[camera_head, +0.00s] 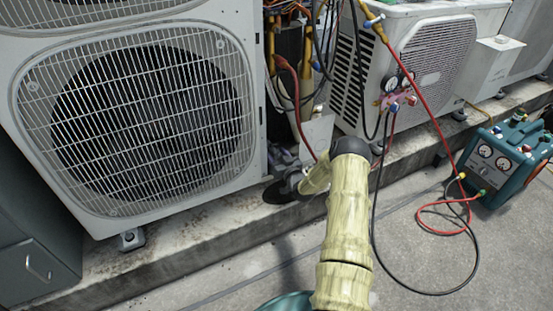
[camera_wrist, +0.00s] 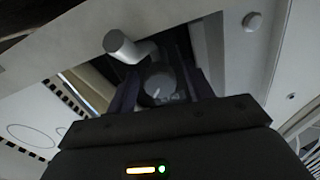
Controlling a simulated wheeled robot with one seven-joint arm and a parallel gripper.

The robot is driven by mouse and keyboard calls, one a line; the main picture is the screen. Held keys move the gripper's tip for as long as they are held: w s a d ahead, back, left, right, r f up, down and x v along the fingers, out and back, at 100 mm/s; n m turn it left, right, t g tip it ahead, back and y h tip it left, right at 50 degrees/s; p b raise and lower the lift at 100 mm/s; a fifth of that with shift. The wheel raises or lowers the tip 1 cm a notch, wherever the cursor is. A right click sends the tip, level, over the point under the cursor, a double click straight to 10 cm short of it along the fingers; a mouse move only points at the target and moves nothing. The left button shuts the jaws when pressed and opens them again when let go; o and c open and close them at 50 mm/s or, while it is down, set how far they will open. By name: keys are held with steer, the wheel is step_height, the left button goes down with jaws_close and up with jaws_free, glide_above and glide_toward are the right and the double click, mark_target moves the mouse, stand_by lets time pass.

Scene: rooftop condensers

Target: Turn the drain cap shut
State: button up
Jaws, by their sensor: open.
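A dark round cap (camera_wrist: 160,88) with a pale mark on its face sits between the fingers of my gripper (camera_wrist: 163,80) in the wrist view; it looks like the drain cap. The two dark fingers stand apart on either side of it. I cannot tell whether they touch it. In the head view my gripper (camera_head: 283,187) is low at the right foot of the large condenser (camera_head: 232,200), reaching toward its open side bay. My arm hides the cap there.
A pale grey cylinder stub (camera_wrist: 127,46) juts out near the cap. Red and black hoses (camera_head: 437,120) run from the gauge manifold (camera_head: 393,92) to a teal recovery machine (camera_head: 502,160) at the right. A concrete ledge (camera_head: 165,252) runs under the condensers.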

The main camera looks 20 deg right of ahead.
steer(key=shift+w, duration=0.15)
steer(key=c, duration=1)
